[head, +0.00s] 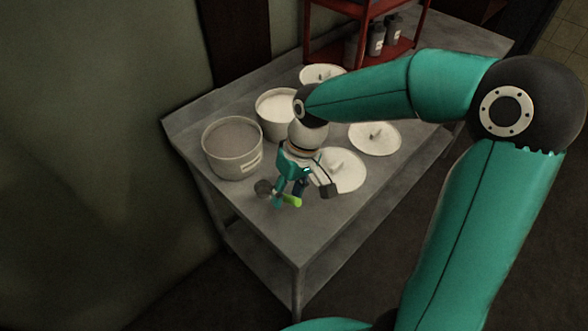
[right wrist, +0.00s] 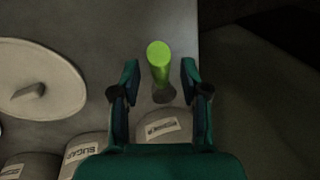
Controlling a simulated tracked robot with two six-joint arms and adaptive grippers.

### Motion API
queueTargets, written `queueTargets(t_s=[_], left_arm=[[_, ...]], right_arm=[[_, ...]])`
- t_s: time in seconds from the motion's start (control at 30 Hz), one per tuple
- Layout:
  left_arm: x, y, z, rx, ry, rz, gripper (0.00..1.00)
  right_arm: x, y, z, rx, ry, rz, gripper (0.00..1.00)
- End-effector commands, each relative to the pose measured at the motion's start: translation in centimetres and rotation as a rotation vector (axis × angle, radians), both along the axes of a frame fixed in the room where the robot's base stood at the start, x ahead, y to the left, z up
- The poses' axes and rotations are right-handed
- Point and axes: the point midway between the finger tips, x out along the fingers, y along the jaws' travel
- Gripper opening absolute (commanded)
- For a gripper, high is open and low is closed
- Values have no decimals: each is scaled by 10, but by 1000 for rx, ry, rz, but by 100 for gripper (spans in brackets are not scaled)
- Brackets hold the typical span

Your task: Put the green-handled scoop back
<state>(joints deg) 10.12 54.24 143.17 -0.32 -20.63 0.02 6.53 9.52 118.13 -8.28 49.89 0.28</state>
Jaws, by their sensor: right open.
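The scoop's bright green handle (head: 292,201) shows near the front end of the grey metal table, just below my right gripper (head: 295,189). In the right wrist view the green handle (right wrist: 158,62) lies between the spread fingers of my right gripper (right wrist: 160,69), with a gap on each side. A dark grey part of the scoop (right wrist: 163,95) shows at the handle's lower end. My right gripper is open and holds nothing. I cannot tell whether the scoop touches the table. My left gripper is not in view.
A pot with greyish contents (head: 233,148) and a pot with white contents (head: 277,112) stand along the wall side of the table (head: 270,238). White lids (head: 375,138) lie beside them. Labelled containers, one reading SUGAR (right wrist: 82,151), show in the wrist view. A red shelf (head: 385,50) stands behind.

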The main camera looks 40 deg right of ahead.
Motion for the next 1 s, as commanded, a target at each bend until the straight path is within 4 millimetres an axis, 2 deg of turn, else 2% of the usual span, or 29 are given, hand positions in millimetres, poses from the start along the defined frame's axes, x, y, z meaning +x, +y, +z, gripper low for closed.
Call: queueTargets(t_s=[0.3,0.5,0.67,1.0], left_arm=[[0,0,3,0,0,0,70],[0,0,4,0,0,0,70],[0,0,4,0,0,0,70],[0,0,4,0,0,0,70]], right_arm=[[-1,-15,63,-1,-7,-1,45],[-3,-21,88,0,-3,0,45],[-4,-23,95,0,-2,0,45],[-4,-23,95,0,-1,-1,45]])
